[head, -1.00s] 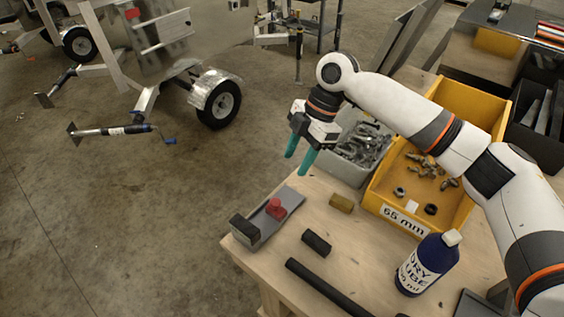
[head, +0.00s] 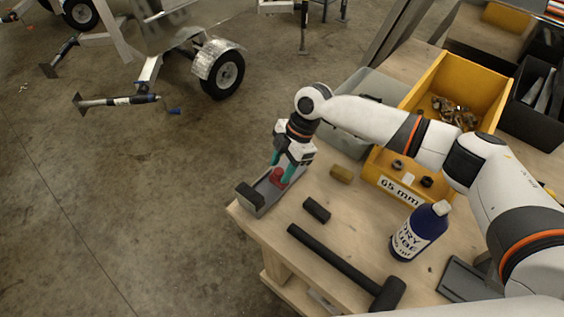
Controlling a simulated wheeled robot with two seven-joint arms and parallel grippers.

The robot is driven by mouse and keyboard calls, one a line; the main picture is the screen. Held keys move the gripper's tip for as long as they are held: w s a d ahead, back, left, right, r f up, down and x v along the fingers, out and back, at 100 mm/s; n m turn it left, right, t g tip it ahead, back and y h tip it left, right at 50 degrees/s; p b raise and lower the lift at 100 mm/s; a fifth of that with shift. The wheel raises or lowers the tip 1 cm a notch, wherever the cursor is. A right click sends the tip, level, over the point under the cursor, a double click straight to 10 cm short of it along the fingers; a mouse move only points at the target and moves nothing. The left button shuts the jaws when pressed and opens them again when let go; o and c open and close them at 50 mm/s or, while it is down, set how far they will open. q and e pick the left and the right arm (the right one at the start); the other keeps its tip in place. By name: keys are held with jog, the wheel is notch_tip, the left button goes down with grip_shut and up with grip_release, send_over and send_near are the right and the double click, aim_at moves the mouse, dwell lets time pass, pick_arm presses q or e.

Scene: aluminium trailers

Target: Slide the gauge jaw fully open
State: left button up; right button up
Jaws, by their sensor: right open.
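The gauge (head: 262,195) is a grey channel lying at the left corner of the wooden workbench. A black block (head: 249,196) stands at its near left end. The red jaw (head: 278,176) sits on the channel, toward the far end and apart from the black block. My right gripper (head: 281,172) points down with its teal fingers open, one on each side of the red jaw. I cannot tell whether the fingers touch it. The far end of the channel is partly hidden by the gripper. My left gripper is not in view.
A brass-coloured block (head: 342,173) and a short black cylinder (head: 316,210) lie right of the gauge. A black-headed hammer (head: 335,255), a lube bottle (head: 418,232), a yellow 65 mm bin (head: 398,192) and a grey bin (head: 345,143) are also on the bench.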

jog(key=shift+c, duration=0.8)
grip_shut()
jog(key=shift+w+d+f+b, duration=0.15)
jog(key=shift+w+d+b, duration=0.6)
jog(key=shift+w+d, duration=0.65)
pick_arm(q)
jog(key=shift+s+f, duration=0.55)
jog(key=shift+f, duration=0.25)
pick_arm(e)
jog(key=shift+r, duration=0.2)
jog(key=shift+c, duration=1.5)
grip_release()
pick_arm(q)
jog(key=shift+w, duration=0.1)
pick_arm(e)
jog(key=o, duration=0.5)
jog(key=shift+c, duration=0.2)
